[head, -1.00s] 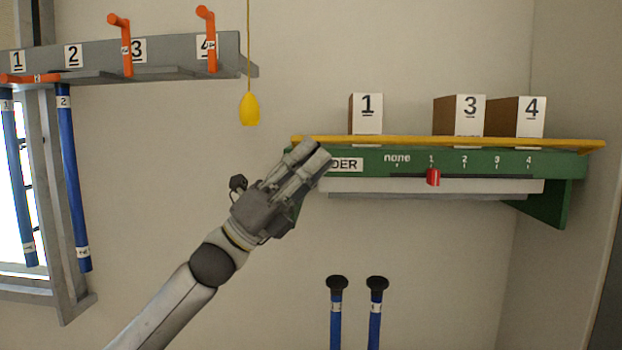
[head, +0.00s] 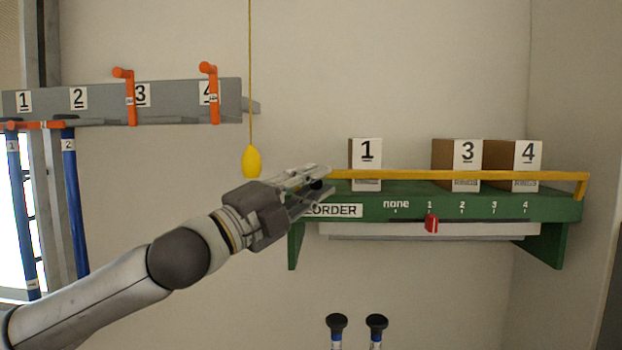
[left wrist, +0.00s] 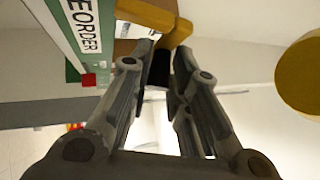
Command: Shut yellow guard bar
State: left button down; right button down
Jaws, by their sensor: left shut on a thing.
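The yellow guard bar (head: 450,175) runs along the front of the green shelf (head: 560,207), a little above its edge and across the lower part of the numbered boxes. Its right end bends down to the shelf. My left gripper (head: 324,181) is at the bar's left end, shut on it. In the left wrist view the yellow bar (left wrist: 176,36) shows at the tips of the two fingers (left wrist: 167,72); the exact contact is partly hidden by the fingers. My right gripper is not in view.
Boxes 1 (head: 366,152), 3 (head: 466,152) and 4 (head: 527,152) stand on the shelf. A red slider (head: 431,223) sits under mark 1. A grey rack (head: 180,100) is at left.

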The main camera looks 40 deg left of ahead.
pick_arm(q)
jog(key=shift+w+a+r+n+g+y+p, duration=0.15)
jog(key=shift+r+n+g+y+p, duration=0.2)
jog(key=shift+n, duration=0.25)
jog(key=shift+f, duration=0.1)
jog(key=c, duration=1.7)
grip_release()
jog(key=shift+a, duration=0.1)
jog(key=shift+o, duration=0.2)
jog(key=r+v, duration=0.3)
jog(key=v, duration=0.9)
jog(key=shift+s+a+f, duration=0.2)
jog(key=shift+s+f, duration=0.05)
jog(key=shift+s, duration=0.4)
